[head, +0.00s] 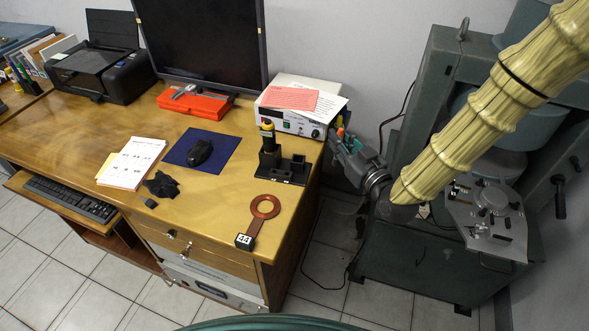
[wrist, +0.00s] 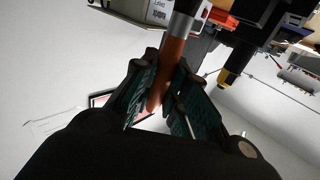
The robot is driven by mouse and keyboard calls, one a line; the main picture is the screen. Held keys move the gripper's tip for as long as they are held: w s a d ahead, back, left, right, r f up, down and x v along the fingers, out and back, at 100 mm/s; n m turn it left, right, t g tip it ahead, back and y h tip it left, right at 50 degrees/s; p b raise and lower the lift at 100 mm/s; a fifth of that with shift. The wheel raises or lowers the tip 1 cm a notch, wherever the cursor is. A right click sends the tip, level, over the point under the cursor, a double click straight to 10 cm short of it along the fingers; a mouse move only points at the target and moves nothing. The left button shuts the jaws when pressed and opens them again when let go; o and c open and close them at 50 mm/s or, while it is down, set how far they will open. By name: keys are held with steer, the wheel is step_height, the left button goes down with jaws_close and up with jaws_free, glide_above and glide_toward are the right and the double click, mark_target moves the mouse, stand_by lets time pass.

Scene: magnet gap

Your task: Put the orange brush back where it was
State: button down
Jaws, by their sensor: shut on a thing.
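My gripper (head: 345,146) is beside the right edge of the desk, just right of the black stand. It also shows in the wrist view (wrist: 165,92), with its green-padded fingers shut on the orange handle of the brush (wrist: 174,65). A silver band on the brush (wrist: 183,25) sticks out past the fingers, and its far end runs out of the frame. In the head view the brush is mostly hidden, with only a little orange at the fingertips. The black stand (head: 288,169) sits on the desk near its right edge, with a yellow-topped black tool (head: 268,137) upright at its left side.
A white-and-grey instrument (head: 290,121) with papers on top stands behind the stand. A mouse (head: 199,152) rests on a blue mat to the left. A large grey-green machine (head: 440,245) stands right of the desk.

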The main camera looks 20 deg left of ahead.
steer(key=s+a+r+n+g+y, duration=0.2)
steer(key=a+r+n+g+y, duration=0.2)
steer(key=a+r+n+g, duration=0.45)
steer(key=shift+w+a+f+m+t, duration=0.15)
steer(key=shift+a+f+m, duration=0.25)
steer(key=shift+f, duration=1.55)
steer(key=shift+s+a+f+m+t, duration=0.2)
steer(key=shift+f+m, duration=0.35)
steer(key=shift+f, duration=1.4)
steer(key=shift+w+a+f+m+t, duration=0.15)
steer(key=shift+a+f+m, duration=0.3)
steer(key=shift+f, duration=1.5)
steer(key=shift+d+f, duration=0.1)
steer(key=c, duration=1.5)
jaws_free()
steer(key=shift+o, duration=0.3)
steer(key=b+v, duration=0.1)
steer(key=v, duration=1.1)
steer(key=shift+w+f, duration=0.1)
steer(key=shift+f, duration=0.1)
